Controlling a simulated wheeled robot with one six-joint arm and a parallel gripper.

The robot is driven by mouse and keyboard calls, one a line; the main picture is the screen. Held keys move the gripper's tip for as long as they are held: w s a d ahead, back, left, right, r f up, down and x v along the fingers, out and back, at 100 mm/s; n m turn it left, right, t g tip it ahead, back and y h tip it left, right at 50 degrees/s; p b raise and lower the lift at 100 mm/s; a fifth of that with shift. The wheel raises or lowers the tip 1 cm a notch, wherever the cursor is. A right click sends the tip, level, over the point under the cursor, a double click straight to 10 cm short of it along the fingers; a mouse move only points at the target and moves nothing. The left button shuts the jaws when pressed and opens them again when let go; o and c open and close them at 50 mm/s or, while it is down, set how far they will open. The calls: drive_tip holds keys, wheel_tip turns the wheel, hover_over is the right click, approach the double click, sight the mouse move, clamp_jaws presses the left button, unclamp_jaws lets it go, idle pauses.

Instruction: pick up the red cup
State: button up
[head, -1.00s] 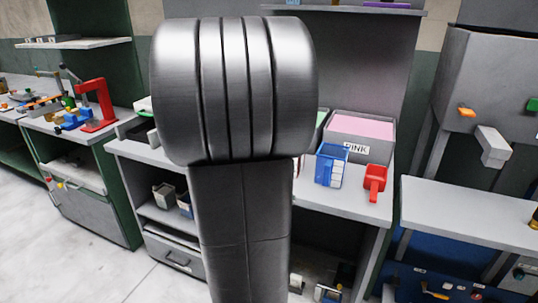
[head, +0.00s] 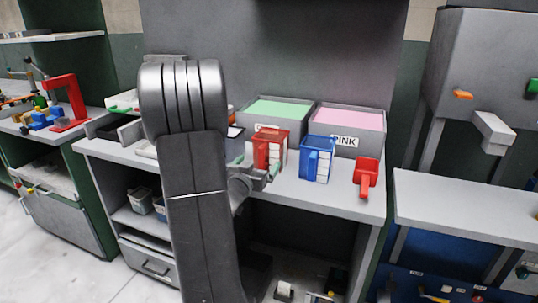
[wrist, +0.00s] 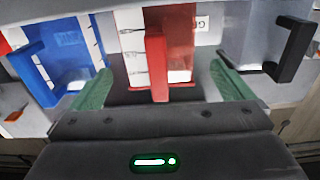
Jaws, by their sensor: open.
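The red cup (head: 268,150), with a white marked panel on its side, stands upright on the grey bench in front of the green-filled bin. In the wrist view the red cup (wrist: 183,45) is straight ahead, its upright red handle pointing towards me. My gripper (head: 258,174) is at the cup's near side, and it also shows in the wrist view (wrist: 161,68). Its green-padded fingers are spread wide, one on each side of the handle, with nothing held. I cannot tell whether they touch the cup. My arm hides the bench left of the cup.
A blue cup (head: 317,158) stands close right of the red cup. A red tool-like object (head: 367,176) is farther right. The green-filled bin (head: 262,124) and pink bin (head: 352,141) stand behind. A black handle (wrist: 295,50) shows at right in the wrist view.

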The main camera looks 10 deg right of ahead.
sight(267, 153)
drive_tip(key=x, duration=0.7)
drive_tip(key=shift+d+r, duration=0.1)
drive_tip(key=shift+d, duration=0.1)
drive_tip(key=c, duration=0.7)
